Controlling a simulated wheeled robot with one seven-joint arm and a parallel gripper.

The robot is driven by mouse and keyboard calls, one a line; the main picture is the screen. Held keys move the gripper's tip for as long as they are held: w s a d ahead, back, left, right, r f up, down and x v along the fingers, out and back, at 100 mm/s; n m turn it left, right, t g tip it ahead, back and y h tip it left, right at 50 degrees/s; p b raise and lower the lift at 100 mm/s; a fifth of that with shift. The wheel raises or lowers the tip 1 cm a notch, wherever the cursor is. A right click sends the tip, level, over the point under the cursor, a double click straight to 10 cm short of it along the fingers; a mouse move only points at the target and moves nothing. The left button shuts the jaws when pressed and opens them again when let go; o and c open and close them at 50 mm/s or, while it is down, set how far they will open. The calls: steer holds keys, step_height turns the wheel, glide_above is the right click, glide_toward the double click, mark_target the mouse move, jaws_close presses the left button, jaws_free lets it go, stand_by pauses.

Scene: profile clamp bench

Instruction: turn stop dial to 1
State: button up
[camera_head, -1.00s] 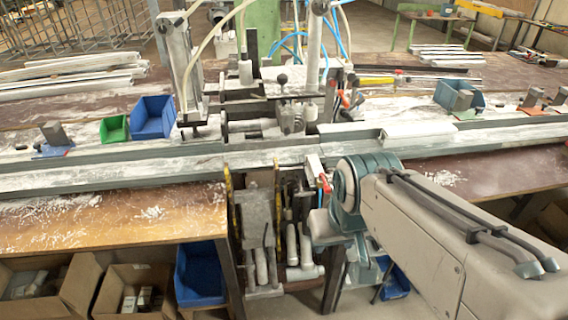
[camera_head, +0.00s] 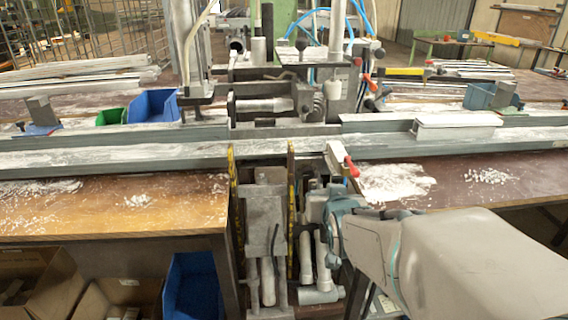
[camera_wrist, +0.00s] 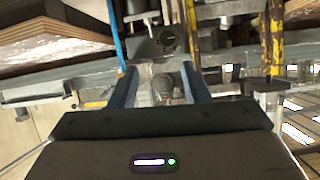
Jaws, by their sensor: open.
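In the wrist view a small dark round part with a pale centre (camera_wrist: 168,39), which looks like a dial, sits on the machine beyond my fingers. I cannot read any number or mark on it. My gripper (camera_wrist: 160,82) is open, with two blue-grey fingers apart. A small round metal part (camera_wrist: 163,84) shows between the fingers, and I cannot tell how far off it is. Nothing is held. In the head view my arm reaches to the clamp machine (camera_head: 265,205) below the long rail, and my wrist hides the dial there.
A red-handled clamp (camera_head: 350,166) sits on the rail's front edge, just above my wrist. A long grey rail (camera_head: 110,158) crosses the bench. Yellow-edged uprights (camera_head: 292,210) and pipes stand close left of my wrist. Blue bins (camera_head: 153,107) and cardboard boxes (camera_head: 105,300) are at the left.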

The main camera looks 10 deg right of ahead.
mark_target(309, 174)
steer(key=w+f+t+b, duration=0.1)
steer(key=w+f+t, duration=0.4)
steer(key=w+f, duration=0.1)
steer(key=shift+w+m+y, duration=0.3)
steer(key=shift+w+m, duration=0.1)
stand_by(0.4)
steer(key=shift+w+a+f+p, duration=0.1)
steer(key=shift+p, duration=0.4)
steer(key=w, duration=1.1)
steer(key=shift+f, duration=0.25)
steer(key=c, duration=0.7)
